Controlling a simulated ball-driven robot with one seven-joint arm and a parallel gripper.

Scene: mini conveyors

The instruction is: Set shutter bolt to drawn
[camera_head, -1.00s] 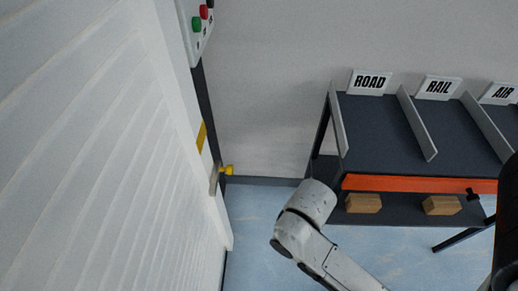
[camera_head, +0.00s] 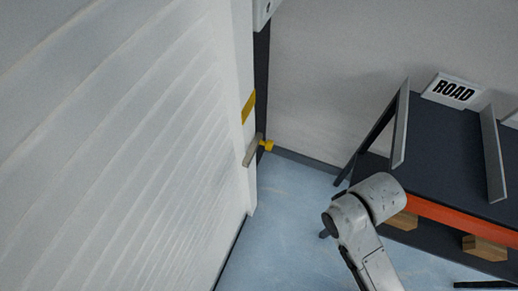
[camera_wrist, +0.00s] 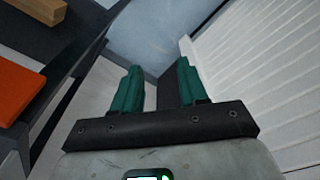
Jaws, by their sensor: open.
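The white slatted shutter (camera_head: 130,150) fills the left of that view. My gripper (camera_wrist: 158,82) shows in the wrist view with two green fingers apart and nothing between them. The bolt is not visible in the wrist view. In the head view my arm is at the lower right, well apart from the bolt, and the fingers do not show.
Blue floor (camera_head: 290,220) lies open between shutter and rack.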

